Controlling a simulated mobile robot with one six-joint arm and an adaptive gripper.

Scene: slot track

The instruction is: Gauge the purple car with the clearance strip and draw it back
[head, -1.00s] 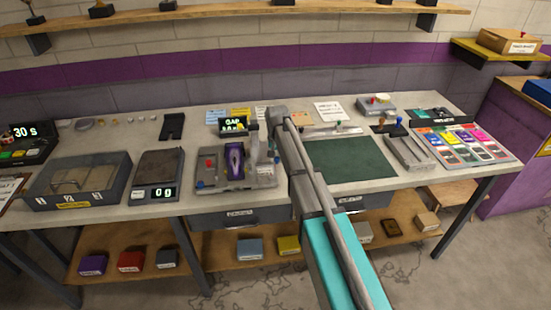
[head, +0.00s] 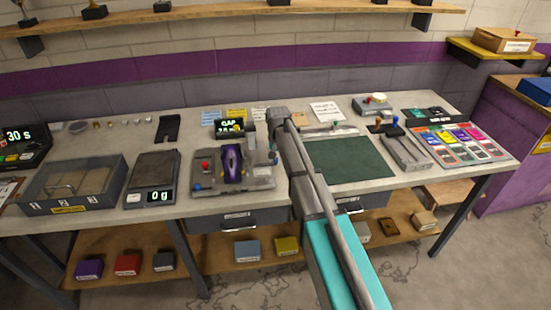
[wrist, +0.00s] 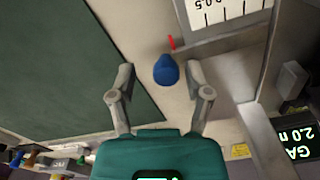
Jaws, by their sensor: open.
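The purple car (head: 232,163) sits on the grey gauge fixture (head: 265,184), left of my arm in the head view. In the wrist view a blue knob (wrist: 166,70) lies between the tips of my gripper (wrist: 160,77). The gripper is open, with a gap visible on each side of the knob. A red pointer and a white scale plate (wrist: 225,14) are just beyond the knob. I cannot tell whether the knob belongs to the clearance strip. In the head view my arm hides much of the gripper area. The car is not visible in the wrist view.
The lit gap display (head: 229,127) stands behind the fixture and also shows in the wrist view (wrist: 296,138). A dark green mat (head: 350,162) lies right of my arm, largely clear. A weighing scale (head: 153,170) stands left of the fixture. A grey slotted block (head: 406,152) is right of the mat.

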